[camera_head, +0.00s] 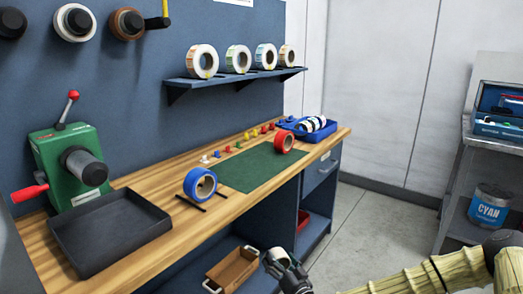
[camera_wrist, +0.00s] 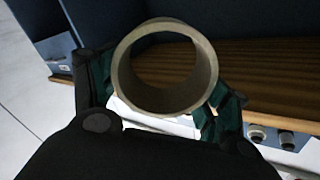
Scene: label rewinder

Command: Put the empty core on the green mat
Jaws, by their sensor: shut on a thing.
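The empty core (camera_wrist: 124,78) is a plain tan ring, seen nearly end-on in the wrist view. My gripper (camera_wrist: 160,90) is shut on it, with a green-padded finger on each side of its outer wall. In the head view my gripper (camera_head: 284,268) is low in front of the workbench, below the worktop; the core cannot be made out there. The green mat (camera_head: 247,172) lies flat on the wooden worktop. A red roll (camera_head: 284,142) stands at the mat's far right end. A blue roll (camera_head: 200,184) stands at its near left edge.
A green machine (camera_head: 62,160) and a black tray (camera_head: 108,230) are on the left of the worktop (camera_head: 160,180). Small coloured pieces line the mat's back. A blue tray (camera_head: 318,133) is at the far end. A wooden crate (camera_head: 232,268) sits below the worktop near my gripper.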

